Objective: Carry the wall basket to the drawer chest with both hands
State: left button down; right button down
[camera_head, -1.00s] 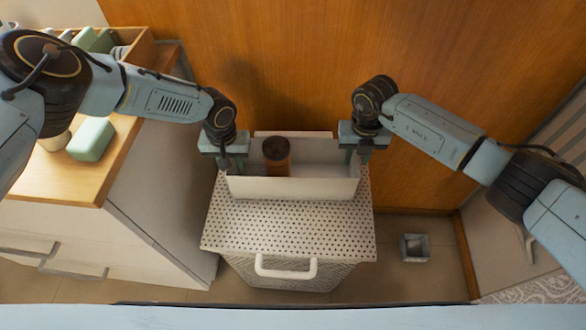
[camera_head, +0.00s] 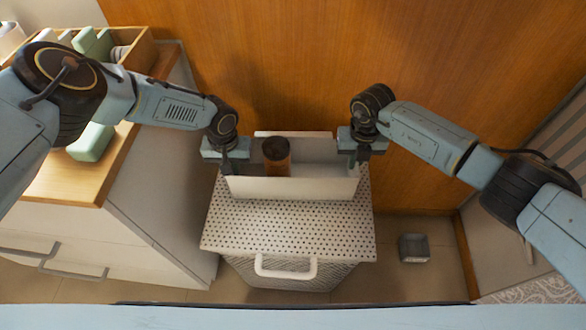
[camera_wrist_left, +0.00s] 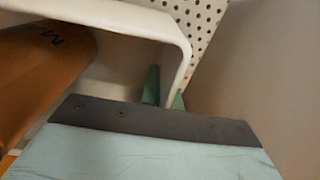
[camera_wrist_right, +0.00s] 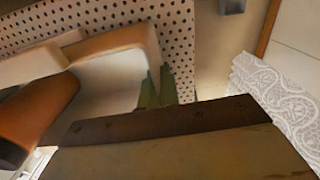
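The wall basket, a white open box (camera_head: 318,188), rests over the perforated top of a white bin in the head view. An amber bottle with a dark cap (camera_head: 276,158) stands inside it. My left gripper (camera_head: 230,168) is at the basket's left end; its green fingers (camera_wrist_left: 165,92) are close together on either side of the white end wall. My right gripper (camera_head: 359,160) is at the right end, its fingers (camera_wrist_right: 158,88) also close together at that wall. Both look shut on the basket. The drawer chest (camera_head: 150,205), white with a wooden top and handled drawers, is at left.
The perforated-top bin (camera_head: 290,228) with a white handle stands under the basket. A wooden tray with green containers (camera_head: 95,45) and a green block (camera_head: 91,142) occupy the chest top. A small grey box (camera_head: 414,248) lies on the floor at right. A wooden wall is behind.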

pick_arm(q)
jog(key=shift+r, duration=0.15)
pick_arm(e)
jog(key=shift+r, duration=0.15)
